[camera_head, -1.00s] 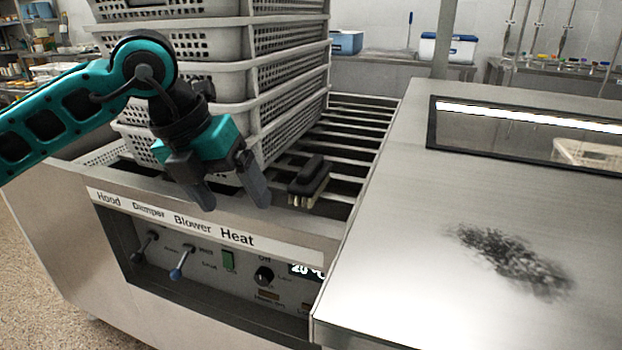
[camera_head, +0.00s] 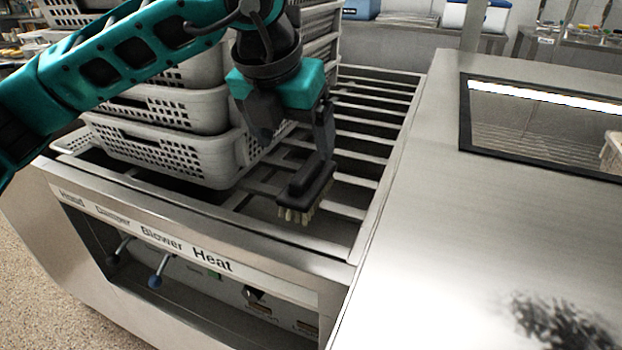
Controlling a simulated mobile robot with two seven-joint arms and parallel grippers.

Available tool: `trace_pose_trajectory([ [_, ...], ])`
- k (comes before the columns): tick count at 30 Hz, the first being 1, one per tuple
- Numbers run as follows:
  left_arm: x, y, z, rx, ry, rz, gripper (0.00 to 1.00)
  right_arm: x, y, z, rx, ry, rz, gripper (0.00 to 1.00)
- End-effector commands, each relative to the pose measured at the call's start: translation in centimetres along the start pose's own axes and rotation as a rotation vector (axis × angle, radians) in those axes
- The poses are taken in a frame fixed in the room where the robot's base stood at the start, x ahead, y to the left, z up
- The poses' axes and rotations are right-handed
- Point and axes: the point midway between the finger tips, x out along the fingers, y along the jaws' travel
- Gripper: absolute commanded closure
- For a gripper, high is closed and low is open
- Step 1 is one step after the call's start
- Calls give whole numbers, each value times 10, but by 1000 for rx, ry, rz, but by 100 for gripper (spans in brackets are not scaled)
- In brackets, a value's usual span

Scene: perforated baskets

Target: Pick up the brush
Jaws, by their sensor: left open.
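The brush (camera_head: 308,188) has a black body and pale bristles that point down. It lies on the metal slats near the front edge of the rack, right of the basket stack. My left gripper (camera_head: 295,150) is open, with its fingers pointing down just above and behind the brush. One finger overlaps the brush's far end in the picture; I cannot tell whether they touch. Nothing is held between the fingers. My right gripper is out of view.
A stack of grey perforated baskets (camera_head: 160,150) stands close on the left, partly hidden by my left arm. A steel top (camera_head: 430,230) with a dark smudge (camera_head: 565,322) and a framed window lies to the right. The slats (camera_head: 365,150) behind the brush are clear.

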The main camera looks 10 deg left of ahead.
Motion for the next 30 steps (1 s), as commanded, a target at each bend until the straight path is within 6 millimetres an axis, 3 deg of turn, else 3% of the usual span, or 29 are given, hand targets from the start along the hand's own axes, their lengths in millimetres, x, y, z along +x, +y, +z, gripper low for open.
trace_pose_trajectory([
  [1,14,0,-2,0,7,1,15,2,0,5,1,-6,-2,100],
  [6,42,0,-1,0,3,0,15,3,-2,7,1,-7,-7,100],
  [14,58,-1,1,0,2,0,15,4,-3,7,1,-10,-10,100],
  [24,103,-5,7,-1,3,0,15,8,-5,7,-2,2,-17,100],
  [30,105,-5,8,0,1,-1,15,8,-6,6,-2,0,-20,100],
])
